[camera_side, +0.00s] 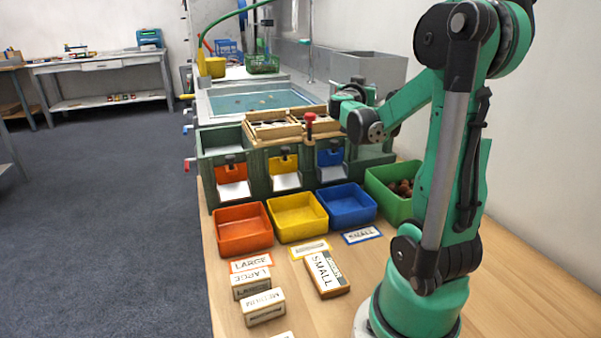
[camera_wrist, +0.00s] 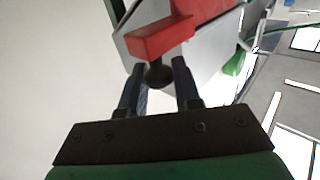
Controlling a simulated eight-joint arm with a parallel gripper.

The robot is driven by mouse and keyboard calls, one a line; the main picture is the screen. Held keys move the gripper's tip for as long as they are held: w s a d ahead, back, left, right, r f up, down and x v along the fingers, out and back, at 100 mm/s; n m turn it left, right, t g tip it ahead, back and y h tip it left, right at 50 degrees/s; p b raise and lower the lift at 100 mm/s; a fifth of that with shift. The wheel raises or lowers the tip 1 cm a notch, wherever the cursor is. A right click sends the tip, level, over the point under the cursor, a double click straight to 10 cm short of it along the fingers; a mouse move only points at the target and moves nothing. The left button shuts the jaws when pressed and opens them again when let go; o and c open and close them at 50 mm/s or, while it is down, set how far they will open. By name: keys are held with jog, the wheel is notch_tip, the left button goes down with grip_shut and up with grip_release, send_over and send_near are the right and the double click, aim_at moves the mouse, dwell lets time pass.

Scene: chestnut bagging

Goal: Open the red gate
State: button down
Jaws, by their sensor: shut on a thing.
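In the wrist view the red gate (camera_wrist: 160,38) is a red plate with a projecting red bar and a dark round knob (camera_wrist: 159,76). My gripper (camera_wrist: 159,66) has its two dark fingers on either side of this knob and is shut on it. In the side view my gripper (camera_side: 347,100) is above the green sorting station, in front of the grey hopper (camera_side: 385,69). The gate and the fingertips cannot be made out there, where my arm and wrist cover that area.
Orange (camera_side: 232,173), yellow (camera_side: 284,164) and blue (camera_side: 330,158) gates line the station front, with orange, yellow and blue bins below. A red-topped handle (camera_side: 309,118) stands near my wrist. A green bin (camera_side: 394,191) holds chestnuts. Labelled boxes lie on the table.

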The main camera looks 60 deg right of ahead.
jog(key=s+a, duration=0.3)
jog(key=shift+s+a, duration=0.2)
jog(key=shift+a, duration=0.05)
dwell(0.4)
jog(key=c, duration=0.6)
grip_release()
jog(key=shift+c, duration=0.2)
jog(key=a, duration=0.5)
jog(key=shift+a, duration=0.3)
